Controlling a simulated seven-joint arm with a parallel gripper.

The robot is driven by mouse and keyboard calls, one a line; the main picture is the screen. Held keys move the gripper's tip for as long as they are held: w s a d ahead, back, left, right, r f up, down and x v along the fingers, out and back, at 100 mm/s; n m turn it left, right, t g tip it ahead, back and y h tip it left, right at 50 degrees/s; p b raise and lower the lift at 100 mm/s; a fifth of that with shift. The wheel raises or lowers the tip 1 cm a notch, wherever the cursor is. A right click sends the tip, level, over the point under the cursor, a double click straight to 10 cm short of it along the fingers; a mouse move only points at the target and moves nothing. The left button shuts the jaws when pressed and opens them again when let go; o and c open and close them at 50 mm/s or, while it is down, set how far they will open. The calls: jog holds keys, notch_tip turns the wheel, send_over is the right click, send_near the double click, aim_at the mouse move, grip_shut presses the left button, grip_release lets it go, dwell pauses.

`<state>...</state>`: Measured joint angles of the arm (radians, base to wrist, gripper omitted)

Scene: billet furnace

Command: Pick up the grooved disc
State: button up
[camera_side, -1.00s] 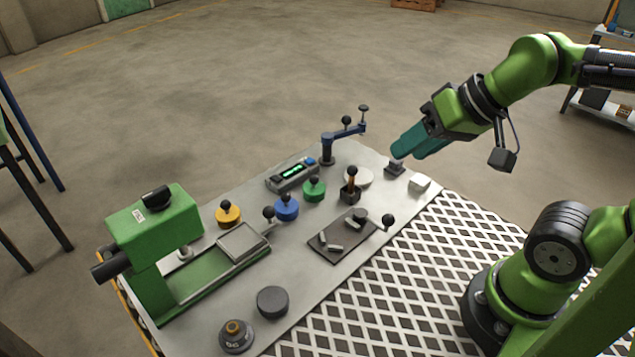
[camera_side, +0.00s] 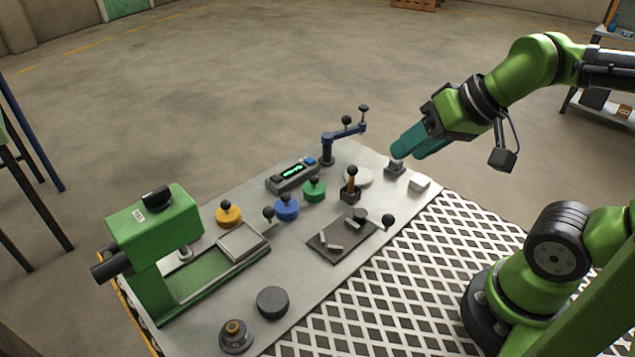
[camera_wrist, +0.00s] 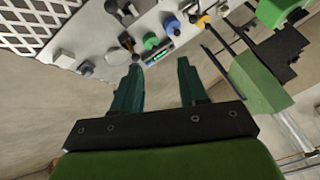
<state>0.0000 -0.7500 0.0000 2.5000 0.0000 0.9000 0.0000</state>
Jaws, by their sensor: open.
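A dark grey disc (camera_side: 272,301) lies flat near the front edge of the bench. A pale disc (camera_side: 358,177) lies at the back right, partly behind a wooden-handled tool; it also shows in the wrist view (camera_wrist: 118,56). My gripper (camera_side: 408,149) has teal fingers and is open and empty, above the bench's far right end, well away from the dark grey disc. In the wrist view the fingers stand apart (camera_wrist: 161,65) with nothing between them.
A green press (camera_side: 155,240) stands at the left end. Yellow (camera_side: 228,214), blue (camera_side: 287,208) and green (camera_side: 314,190) knobs, a display box (camera_side: 291,175) and a blue crank post (camera_side: 327,150) line the back. A round grey piece with a brass top (camera_side: 236,336) stands by the dark grey disc.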

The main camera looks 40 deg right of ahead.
jog(key=o, duration=0.9)
jog(key=n+g+h, duration=0.2)
jog(key=n+g, duration=0.5)
send_over(272, 299)
jog(key=f, duration=1.7)
jog(key=shift+w+d+f, duration=0.1)
jog(key=shift+w+d, duration=0.1)
jog(key=shift+d, duration=0.05)
jog(key=shift+s+a+f, duration=0.1)
jog(key=shift+f, duration=1.25)
jog(key=shift+s+a+f, duration=0.1)
jog(key=shift+f, duration=1.25)
